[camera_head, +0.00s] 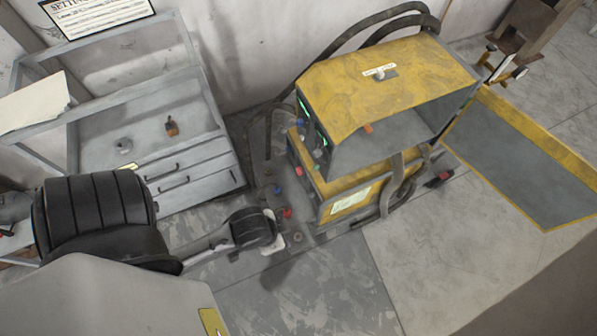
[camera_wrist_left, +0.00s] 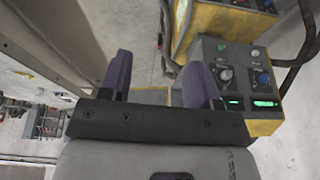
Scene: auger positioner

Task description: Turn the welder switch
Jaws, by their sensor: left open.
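In the left wrist view a grey control panel (camera_wrist_left: 213,54) carries several knobs, including a large dial (camera_wrist_left: 226,74), and two lit green displays (camera_wrist_left: 265,103). I cannot tell which knob is the switch. My left gripper (camera_wrist_left: 160,80) is open, with nothing between its purple-grey fingers. The panel lies beyond and right of the fingers, apparently not touched. My right gripper is not in view.
A grey metal cabinet (camera_head: 195,165) with drawers stands left of the welder. Thick black hoses (camera_head: 375,20) loop behind the welder. A yellow-edged grey panel (camera_head: 525,160) extends to its right. Open floor (camera_head: 320,290) lies in front.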

